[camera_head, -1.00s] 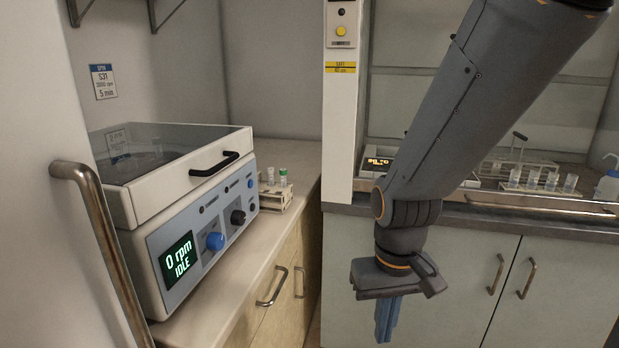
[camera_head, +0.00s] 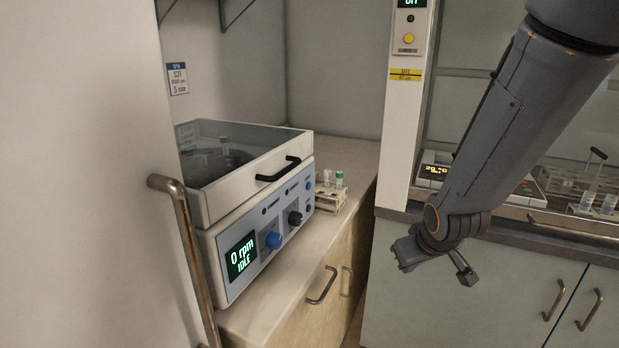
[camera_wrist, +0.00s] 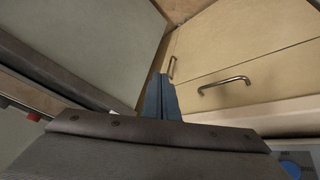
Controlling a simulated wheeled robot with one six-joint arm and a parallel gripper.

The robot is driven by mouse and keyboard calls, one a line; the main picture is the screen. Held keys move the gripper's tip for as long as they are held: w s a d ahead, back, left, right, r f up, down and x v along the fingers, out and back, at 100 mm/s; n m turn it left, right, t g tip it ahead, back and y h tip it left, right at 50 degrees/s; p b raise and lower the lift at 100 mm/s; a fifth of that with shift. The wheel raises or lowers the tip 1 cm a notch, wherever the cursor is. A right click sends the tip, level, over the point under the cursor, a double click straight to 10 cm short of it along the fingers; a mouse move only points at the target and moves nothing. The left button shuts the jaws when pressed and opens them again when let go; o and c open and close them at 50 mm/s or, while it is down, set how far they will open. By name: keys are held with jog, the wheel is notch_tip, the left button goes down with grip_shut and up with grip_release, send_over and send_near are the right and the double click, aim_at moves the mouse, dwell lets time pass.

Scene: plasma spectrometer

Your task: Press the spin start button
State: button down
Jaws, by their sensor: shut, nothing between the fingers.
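The centrifuge (camera_head: 213,240) stands on the left bench with its glass-topped lid down. Its display (camera_head: 242,256) reads 0 rpm, IDLE.
A small rack with tubes (camera_head: 330,195) stands beyond the centrifuge's right end. A metal door handle (camera_head: 190,255) rises at the left foreground. Drawer handles (camera_head: 322,286) stick out below the bench. A fume hood with a tube rack (camera_head: 590,200) is at right. The floor gap between is narrow.

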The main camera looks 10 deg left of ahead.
aim_at(309, 186)
jog(key=w+a+r+n+t+y+p, duration=0.5)
jog(key=w+a+r, duration=0.5)
jog(key=w+a, duration=0.2)
jog(key=shift+a+r+n+t+y, duration=0.2)
jog(key=shift+r+n+t+y, duration=0.1)
jog(key=shift+n+t+y, duration=0.4)
jog(key=shift+w, duration=0.1)
jog(key=w+a+b, duration=0.1)
jog(key=w+a, duration=0.2)
jog(key=a, duration=0.5)
jog(key=shift+a, duration=0.2)
dwell(1.0)
jog(key=shift+w+a, duration=0.1)
jog(key=shift+a, duration=0.2)
